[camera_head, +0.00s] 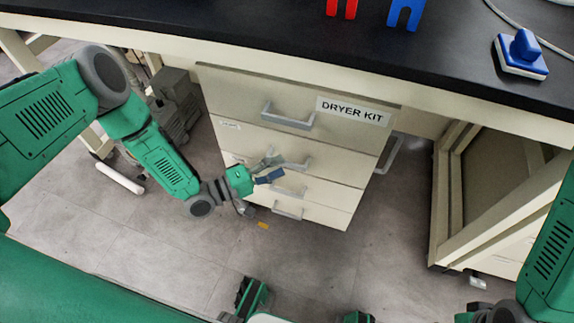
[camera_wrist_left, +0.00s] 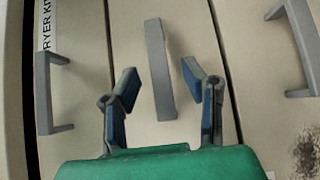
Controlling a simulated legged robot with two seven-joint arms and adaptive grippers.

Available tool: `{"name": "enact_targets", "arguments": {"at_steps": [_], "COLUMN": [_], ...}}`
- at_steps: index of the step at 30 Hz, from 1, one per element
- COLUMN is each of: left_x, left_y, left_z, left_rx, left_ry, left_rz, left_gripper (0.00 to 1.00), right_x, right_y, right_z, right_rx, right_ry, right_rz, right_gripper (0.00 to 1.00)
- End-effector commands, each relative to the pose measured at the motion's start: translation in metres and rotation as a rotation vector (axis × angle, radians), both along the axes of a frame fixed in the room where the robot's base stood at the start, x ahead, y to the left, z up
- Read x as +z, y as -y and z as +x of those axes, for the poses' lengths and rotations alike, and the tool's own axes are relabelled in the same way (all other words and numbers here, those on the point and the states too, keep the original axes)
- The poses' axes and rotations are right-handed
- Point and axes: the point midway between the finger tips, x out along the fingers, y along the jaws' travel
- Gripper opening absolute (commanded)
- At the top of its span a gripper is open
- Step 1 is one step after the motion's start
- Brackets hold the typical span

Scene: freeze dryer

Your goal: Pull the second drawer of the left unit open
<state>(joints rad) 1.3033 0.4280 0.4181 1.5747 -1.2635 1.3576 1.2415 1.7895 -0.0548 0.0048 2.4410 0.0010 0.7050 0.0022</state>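The left unit is a cream drawer cabinet under the bench, with the label DRYER KIT on its top drawer (camera_head: 240,92). The second drawer (camera_head: 235,137) looks shut, flush with the others. Its grey bar handle (camera_head: 298,166) is partly hidden by my left gripper (camera_head: 270,169). In the left wrist view, this handle (camera_wrist_left: 160,70) lies between the two spread blue-grey fingers of the left gripper (camera_wrist_left: 161,84), with gaps on both sides. The left gripper is open and holds nothing.
The top drawer handle (camera_head: 287,118) and lower handle (camera_head: 288,191) are close to the left gripper. The black bench top (camera_head: 250,30) overhangs the unit. A blue and white block (camera_head: 521,55) lies on it. An open cream frame (camera_head: 500,220) stands right; floor (camera_head: 150,255) in front is mostly clear.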

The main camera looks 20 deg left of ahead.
Motion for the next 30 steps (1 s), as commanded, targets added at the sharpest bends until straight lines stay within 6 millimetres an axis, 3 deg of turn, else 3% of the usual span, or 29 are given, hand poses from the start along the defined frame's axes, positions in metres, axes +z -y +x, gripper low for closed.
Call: {"name": "enact_targets", "arguments": {"at_steps": [6,17,20,21,30], "left_x": [-0.001,0.0,0.0,0.0,-0.001], "left_y": [0.018,0.022,0.022,0.022,0.022], "left_z": [0.017,0.02,0.02,0.02,0.015], "left_rx": [0.0,0.0,0.0,0.0,-0.001], "left_ry": [-0.001,-0.001,-0.001,-0.001,-0.006], "left_rz": [0.001,0.001,0.001,0.001,0.002], "left_gripper": [0.38,0.38,0.06,0.0,0.0], "right_x": [-0.008,-0.008,-0.008,-0.008,-0.007], "right_y": [0.0,0.0,0.0,0.0,0.0], "right_z": [0.0,0.0,0.0,0.0,0.0], "right_rx": [0.0,0.0,0.0,0.0,0.0], "right_ry": [0.0,0.0,0.0,0.0,0.0], "right_rz": [0.0,0.0,0.0,0.0,0.0], "right_gripper": [0.4,0.4,0.4,0.4,0.4]}}
